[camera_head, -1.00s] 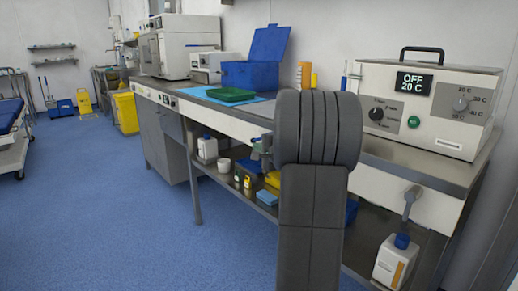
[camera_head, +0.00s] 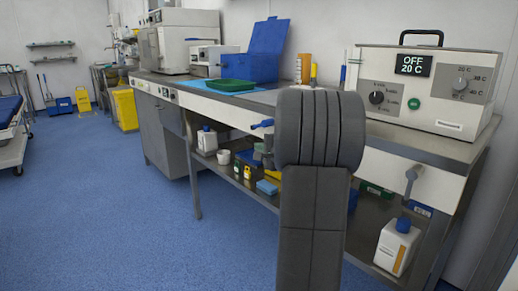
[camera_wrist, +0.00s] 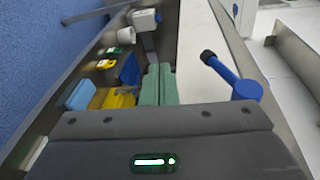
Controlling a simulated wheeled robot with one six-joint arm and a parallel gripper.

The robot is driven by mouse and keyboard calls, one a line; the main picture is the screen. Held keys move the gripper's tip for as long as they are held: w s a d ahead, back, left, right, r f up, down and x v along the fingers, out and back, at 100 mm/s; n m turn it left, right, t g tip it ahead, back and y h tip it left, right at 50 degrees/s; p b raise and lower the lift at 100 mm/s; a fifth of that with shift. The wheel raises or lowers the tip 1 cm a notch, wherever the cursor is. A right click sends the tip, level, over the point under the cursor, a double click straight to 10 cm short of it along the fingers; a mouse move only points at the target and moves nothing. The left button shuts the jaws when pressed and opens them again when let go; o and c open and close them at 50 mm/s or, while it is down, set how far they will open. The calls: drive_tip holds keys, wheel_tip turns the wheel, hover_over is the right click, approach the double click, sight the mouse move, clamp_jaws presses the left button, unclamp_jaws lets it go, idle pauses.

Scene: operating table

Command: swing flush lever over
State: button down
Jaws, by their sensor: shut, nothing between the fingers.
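The flush lever is a blue arm (camera_wrist: 222,72) with a black knob at its tip and a round blue pivot on the white bench front, seen right of my gripper in the wrist view. In the head view its blue part (camera_head: 262,123) shows just left of my arm. My gripper (camera_wrist: 158,72) has its grey-green fingers together and empty, to the left of the lever and apart from it. In the head view the gripper (camera_head: 263,154) sits just below the lever, mostly hidden behind my arm.
A lower shelf holds a white bottle (camera_head: 207,140), a white cup (camera_head: 223,156) and a blue sponge-like block (camera_head: 267,187). A grey lever (camera_head: 411,176) is on the bench front at right, above another white bottle (camera_head: 394,247). Open blue floor (camera_head: 120,215) lies left.

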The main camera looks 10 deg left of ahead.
drive_tip(key=s+d+f, duration=0.2)
drive_tip(key=s+d, duration=0.4)
drive_tip(key=shift+s+d+f+p, duration=0.15)
drive_tip(key=shift+s+f+p, duration=0.2)
drive_tip(key=w+a+r+p, duration=0.3)
drive_tip(key=w+a, duration=0.1)
drive_tip(key=w, duration=0.1)
drive_tip(key=shift+w+h+p, duration=0.3)
